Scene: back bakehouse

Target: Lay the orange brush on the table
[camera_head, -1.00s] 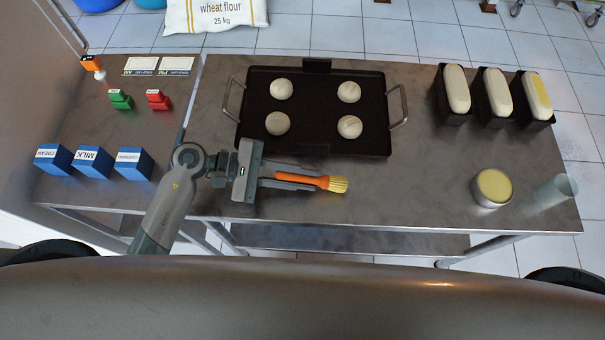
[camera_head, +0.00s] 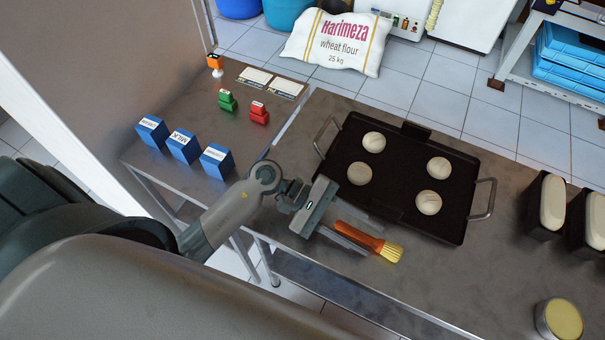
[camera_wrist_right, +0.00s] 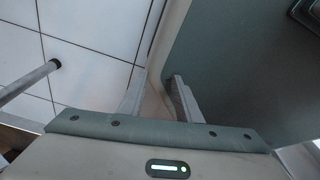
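The orange brush (camera_head: 358,235) lies along the front part of the grey table (camera_head: 440,285), its yellow bristles pointing right. My left gripper (camera_head: 374,240) is low over the table with its fingers spread along both sides of the brush handle. A gap shows between the upper finger and the handle.
A black tray (camera_head: 398,214) with several dough balls lies behind the brush. Dark loaf tins (camera_head: 545,222) and a round tin (camera_head: 558,320) stand to the right. Blue cartons (camera_head: 183,147) stand on the left table. The table right of the bristles is clear.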

